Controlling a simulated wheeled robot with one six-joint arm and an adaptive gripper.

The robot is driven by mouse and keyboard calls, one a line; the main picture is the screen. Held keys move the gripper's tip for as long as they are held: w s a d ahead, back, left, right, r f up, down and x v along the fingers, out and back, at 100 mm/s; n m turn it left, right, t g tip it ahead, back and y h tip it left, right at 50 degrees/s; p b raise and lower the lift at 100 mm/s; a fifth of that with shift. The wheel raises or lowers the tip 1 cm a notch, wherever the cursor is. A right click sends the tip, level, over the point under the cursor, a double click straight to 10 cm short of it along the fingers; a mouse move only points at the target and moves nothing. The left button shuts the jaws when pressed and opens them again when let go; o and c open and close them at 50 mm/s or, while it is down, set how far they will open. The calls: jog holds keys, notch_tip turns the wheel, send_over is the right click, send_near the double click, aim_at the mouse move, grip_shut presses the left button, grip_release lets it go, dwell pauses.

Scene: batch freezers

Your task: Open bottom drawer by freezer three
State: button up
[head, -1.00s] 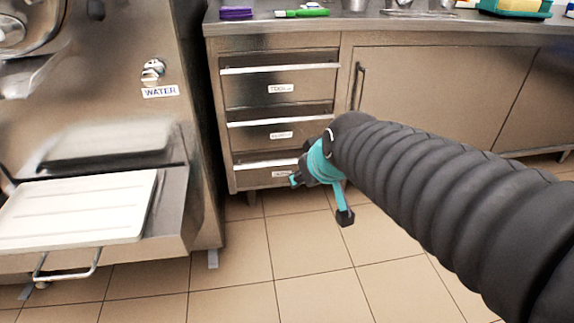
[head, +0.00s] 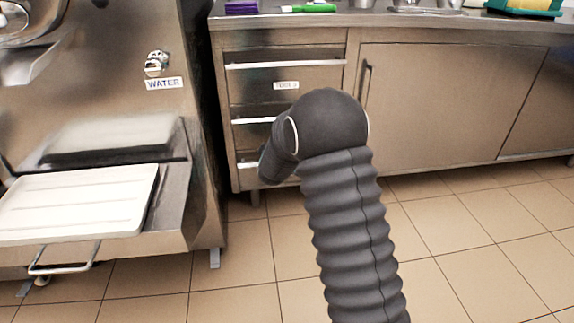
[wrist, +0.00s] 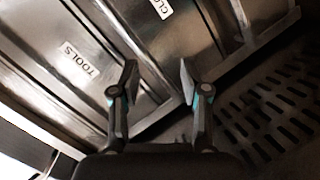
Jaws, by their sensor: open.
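A steel drawer unit stands right of a freezer. Its bottom drawer (head: 247,181) shows only at its left end in the head view and looks shut; my arm hides the rest. The top drawer (head: 312,86) and middle drawer (head: 248,136) look shut too. In the wrist view the drawer fronts are tilted, with a TOOLS label (wrist: 79,61) at the left and a partly cut-off label (wrist: 160,6) at the top. My gripper (wrist: 158,73) is open and empty close to the drawer fronts. In the head view my arm hides it.
The freezer (head: 120,75) with a WATER label and a white tray (head: 80,203) stands at the left. The counter (head: 420,22) holds small items. A cabinet door (head: 450,95) is at the right. A dark slotted panel (wrist: 265,110) lies right of my gripper. Tiled floor is free in front.

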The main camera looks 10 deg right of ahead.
notch_tip(320, 180, down, 19)
jog(key=w+d+n+t+h+b, duration=0.1)
jog(key=w+d+n+t+h, duration=0.15)
jog(key=h, duration=0.25)
jog(key=shift+n+g, duration=0.25)
jog(key=shift+n, duration=0.2)
jog(key=x, duration=0.4)
jog(key=b+x, duration=0.1)
jog(key=x, duration=0.3)
jog(key=a+x, duration=0.1)
jog(key=x, duration=0.4)
jog(key=shift+w, duration=0.25)
jog(key=shift+c, duration=0.3)
grip_shut()
